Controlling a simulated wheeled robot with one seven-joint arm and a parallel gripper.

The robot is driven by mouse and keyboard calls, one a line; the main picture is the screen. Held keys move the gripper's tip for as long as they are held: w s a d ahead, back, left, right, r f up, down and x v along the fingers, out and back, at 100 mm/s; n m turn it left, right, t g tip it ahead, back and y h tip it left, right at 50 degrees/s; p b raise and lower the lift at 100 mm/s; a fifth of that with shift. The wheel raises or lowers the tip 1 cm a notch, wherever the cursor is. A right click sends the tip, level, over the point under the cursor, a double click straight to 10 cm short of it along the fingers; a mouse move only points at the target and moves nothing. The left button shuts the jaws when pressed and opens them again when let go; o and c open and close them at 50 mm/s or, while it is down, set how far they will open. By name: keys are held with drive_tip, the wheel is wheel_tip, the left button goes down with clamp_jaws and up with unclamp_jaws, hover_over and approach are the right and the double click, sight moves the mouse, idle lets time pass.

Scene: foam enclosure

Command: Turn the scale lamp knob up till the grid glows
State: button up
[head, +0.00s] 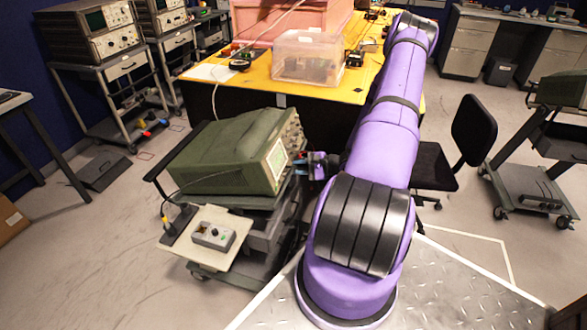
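A green oscilloscope (220,152) sits on a cart left of my purple arm. Its front panel faces right, so I see it at a steep slant. The pale screen (277,158) is on the near part of that panel, and small knobs (294,131) show on the far part. I cannot tell which one is the scale lamp knob, nor make out any grid on the screen. My gripper (308,166) is just right of the panel, close to the screen's edge. Its fingers are small and partly hidden by my arm. Whether it touches a knob is unclear.
The cart (265,233) has a side shelf with a small grey box (214,236). A yellow-topped bench (258,85) with a clear bin (308,58) stands behind. A black chair (472,130) is right of my arm. Open floor lies at left.

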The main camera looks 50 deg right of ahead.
sight(288, 168)
drive_tip(key=shift+x, duration=1.1)
clamp_jaws()
drive_tip(key=shift+m, duration=0.3)
drive_tip(key=shift+a+m+t+h, duration=0.15)
drive_tip(key=shift+m+h, duration=0.3)
drive_tip(key=shift+m, duration=4.05)
drive_tip(key=shift+d+m+t+h, duration=0.1)
drive_tip(key=shift+m+t+h, duration=0.25)
drive_tip(key=shift+m, duration=4.15)
drive_tip(key=shift+a+m+t+h, duration=0.1)
drive_tip(key=shift+m+h, duration=0.4)
drive_tip(key=shift+m, duration=4)
